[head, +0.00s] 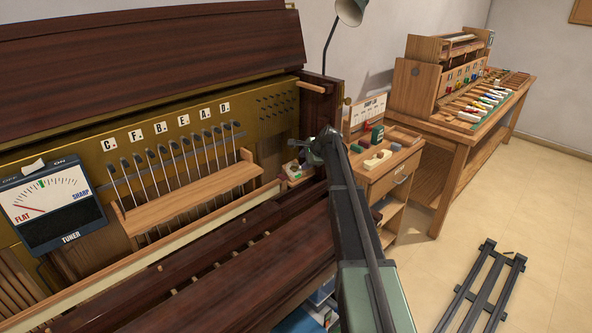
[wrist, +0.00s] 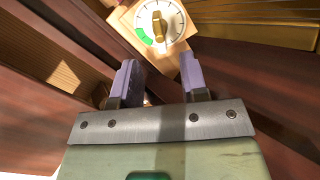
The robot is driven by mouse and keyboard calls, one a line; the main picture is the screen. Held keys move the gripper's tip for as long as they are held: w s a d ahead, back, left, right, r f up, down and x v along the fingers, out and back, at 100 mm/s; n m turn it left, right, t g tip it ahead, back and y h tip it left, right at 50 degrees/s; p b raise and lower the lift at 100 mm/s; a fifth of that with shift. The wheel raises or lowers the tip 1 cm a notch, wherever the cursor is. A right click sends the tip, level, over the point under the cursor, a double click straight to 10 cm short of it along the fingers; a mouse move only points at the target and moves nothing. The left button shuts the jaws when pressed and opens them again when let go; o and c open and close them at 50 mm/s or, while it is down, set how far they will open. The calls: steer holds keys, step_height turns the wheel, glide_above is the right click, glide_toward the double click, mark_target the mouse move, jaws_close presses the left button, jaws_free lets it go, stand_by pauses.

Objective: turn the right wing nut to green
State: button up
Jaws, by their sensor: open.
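In the wrist view, a brass wing nut (wrist: 158,27) sits at the centre of a round white dial (wrist: 174,20) on a light wooden block. The nut stands nearly upright in the picture. A green sector (wrist: 145,34) lies at the dial's lower left, beside the nut's lower end. My gripper (wrist: 160,80) is open and empty, its two purple fingers apart and below the dial in the picture. In the head view my gripper (head: 316,152) is at the piano's right end, near a small wooden block (head: 295,173), whose details are too small to read.
A piano with a wooden shelf (head: 190,198) and a tuner (head: 50,208) fills the left. The tuner's needle points towards FLAT. A wooden cabinet (head: 393,175) and a workbench (head: 462,130) stand at the right. A dark rail frame (head: 487,290) lies on the floor.

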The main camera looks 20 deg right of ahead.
mark_target(298, 167)
steer(key=shift+f, duration=0.1)
steer(key=shift+b+x, duration=2.95)
steer(key=shift+x, duration=0.85)
steer(key=shift+r, duration=0.2)
steer(key=shift+s+d+r+p, duration=0.1)
steer(key=shift+s+r+p, duration=0.2)
steer(key=shift+p, duration=0.2)
